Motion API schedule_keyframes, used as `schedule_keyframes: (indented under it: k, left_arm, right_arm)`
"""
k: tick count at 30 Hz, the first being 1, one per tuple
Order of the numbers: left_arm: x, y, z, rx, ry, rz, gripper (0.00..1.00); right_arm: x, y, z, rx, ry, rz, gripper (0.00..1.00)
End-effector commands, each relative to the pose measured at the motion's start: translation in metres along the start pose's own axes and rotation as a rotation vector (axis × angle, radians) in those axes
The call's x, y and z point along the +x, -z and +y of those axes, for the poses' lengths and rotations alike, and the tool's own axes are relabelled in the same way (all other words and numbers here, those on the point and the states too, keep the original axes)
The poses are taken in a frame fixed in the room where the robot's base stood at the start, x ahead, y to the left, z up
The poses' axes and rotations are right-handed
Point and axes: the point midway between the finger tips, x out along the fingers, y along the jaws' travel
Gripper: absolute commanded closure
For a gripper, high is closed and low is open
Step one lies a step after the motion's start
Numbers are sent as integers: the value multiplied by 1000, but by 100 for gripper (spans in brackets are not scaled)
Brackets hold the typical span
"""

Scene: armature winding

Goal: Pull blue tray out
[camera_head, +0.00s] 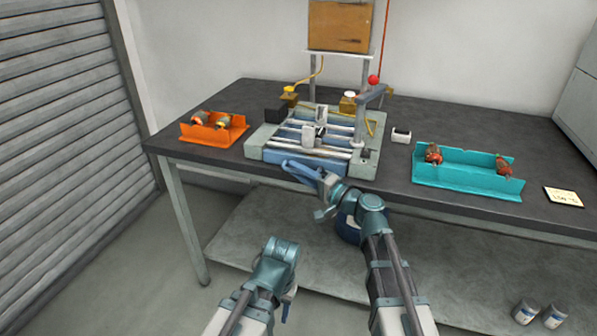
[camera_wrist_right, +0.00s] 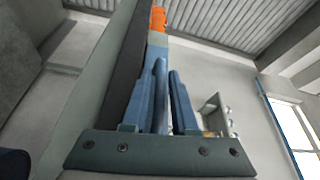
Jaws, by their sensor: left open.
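A blue tray (camera_head: 307,162) sits low in the grey winding fixture (camera_head: 255,152); its blue front faces the near edge of the table. My right gripper (camera_head: 300,172) is at that front edge. Its blue fingers (camera_wrist_right: 172,98) show in the right wrist view close beside a blue surface that seems to be the tray front. Whether they grip it is unclear. My left gripper (camera_head: 287,298) is open, low in front of the table and apart from the tray; its fingers are hard to make out.
An orange tray (camera_head: 208,138) with parts stands left on the dark table (camera_head: 420,210). A teal tray (camera_head: 465,178) with parts stands right, beside a small white block (camera_head: 401,136). A red-knobbed post rises at the fixture's right. A shelf lies below.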

Motion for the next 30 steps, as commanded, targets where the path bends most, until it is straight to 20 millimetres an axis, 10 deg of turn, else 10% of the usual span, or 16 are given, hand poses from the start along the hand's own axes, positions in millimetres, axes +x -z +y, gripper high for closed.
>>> schedule_keyframes:
  k: [4,30]
  left_arm:
    - [0,0,0,0,0,0,50]
    - [0,0,0,0,0,0,50]
  right_arm:
    - [0,0,0,0,0,0,100]
    - [-1,0,0,-1,-1,0,100]
